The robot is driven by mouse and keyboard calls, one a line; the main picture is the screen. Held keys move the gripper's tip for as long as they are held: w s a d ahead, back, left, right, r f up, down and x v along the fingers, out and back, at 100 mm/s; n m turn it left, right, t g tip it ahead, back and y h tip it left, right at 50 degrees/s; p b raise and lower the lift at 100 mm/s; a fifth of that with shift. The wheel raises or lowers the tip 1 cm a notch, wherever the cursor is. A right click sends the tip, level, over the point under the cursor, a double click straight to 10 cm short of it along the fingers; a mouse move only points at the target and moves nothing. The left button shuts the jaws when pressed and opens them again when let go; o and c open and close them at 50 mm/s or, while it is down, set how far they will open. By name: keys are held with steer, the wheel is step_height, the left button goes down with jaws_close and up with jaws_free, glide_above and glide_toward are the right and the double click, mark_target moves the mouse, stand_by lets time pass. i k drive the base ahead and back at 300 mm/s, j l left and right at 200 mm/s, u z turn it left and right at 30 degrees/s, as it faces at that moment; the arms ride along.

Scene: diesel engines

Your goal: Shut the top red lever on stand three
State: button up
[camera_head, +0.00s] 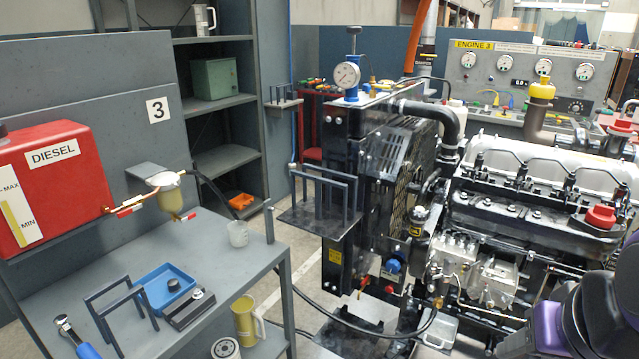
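A grey stand carries a white sign with a 3 (157,109). A red tank marked DIESEL (50,185) is on its left side. A copper pipe runs from the tank's lower right to a filter bowl (168,195) under a small bracket. A red lever with a pale patch (129,207) lies along this pipe, just right of the tank. A second small red lever (185,217) sits lower, at the base of the bowl. I cannot tell whether either valve is open. My gripper is not in view; only dark and purple parts of my arm show at lower right.
The bench below the tank (225,255) holds a blue tray (166,288), a black block, a grey frame, a wrench and a beaker (238,233). An engine (520,210) fills the right side. A narrow strip of floor separates bench and engine.

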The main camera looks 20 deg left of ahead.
mark_target(137, 206)
steer(key=u, duration=1.35)
